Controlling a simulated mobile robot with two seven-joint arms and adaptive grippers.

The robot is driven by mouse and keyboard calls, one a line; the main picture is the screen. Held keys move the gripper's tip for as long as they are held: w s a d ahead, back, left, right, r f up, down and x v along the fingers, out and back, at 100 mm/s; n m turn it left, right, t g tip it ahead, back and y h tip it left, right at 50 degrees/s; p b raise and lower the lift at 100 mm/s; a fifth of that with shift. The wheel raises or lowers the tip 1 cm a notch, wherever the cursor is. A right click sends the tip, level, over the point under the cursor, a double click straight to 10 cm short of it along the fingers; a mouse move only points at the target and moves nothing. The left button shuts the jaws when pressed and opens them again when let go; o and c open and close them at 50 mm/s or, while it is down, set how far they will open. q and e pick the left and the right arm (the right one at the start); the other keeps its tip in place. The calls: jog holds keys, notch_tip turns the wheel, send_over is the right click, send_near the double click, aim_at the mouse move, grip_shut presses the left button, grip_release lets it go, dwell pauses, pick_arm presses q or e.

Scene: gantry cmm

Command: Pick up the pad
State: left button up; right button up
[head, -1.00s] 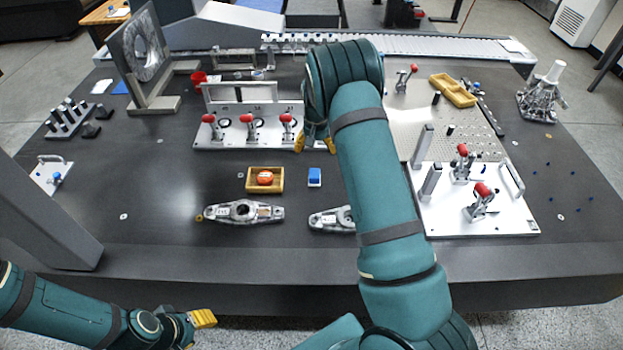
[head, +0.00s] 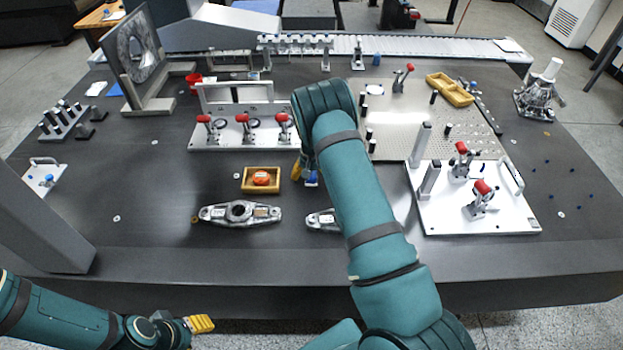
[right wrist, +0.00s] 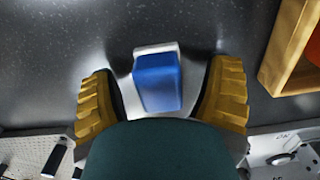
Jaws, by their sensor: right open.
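The pad is a small blue block with a white base, lying on the dark table. In the head view the blue pad (head: 311,179) is partly covered by my right gripper (head: 304,174). In the right wrist view the pad (right wrist: 157,80) lies between the two yellow fingers of my open right gripper (right wrist: 163,95), with a gap on each side. The fingers do not hold it. My left gripper (head: 201,324) is low at the left front, off the table's edge; its jaw opening cannot be made out.
A wooden tray (head: 248,187) with an orange-red round item (head: 262,178) stands just left of the pad. Metal arms (head: 238,222) lie in front. A white fixture with red-handled clamps (head: 225,141) stands behind. A white clamp plate (head: 450,215) is at the right.

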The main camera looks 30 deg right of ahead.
jog(key=shift+f, duration=0.25)
jog(key=c, duration=1.3)
jog(key=shift+r, duration=0.15)
notch_tip(320, 180, up, 10)
jog(key=shift+f+p, duration=0.1)
jog(key=shift+p, duration=0.85)
jog(key=o, duration=0.5)
jog(key=c, duration=0.4)
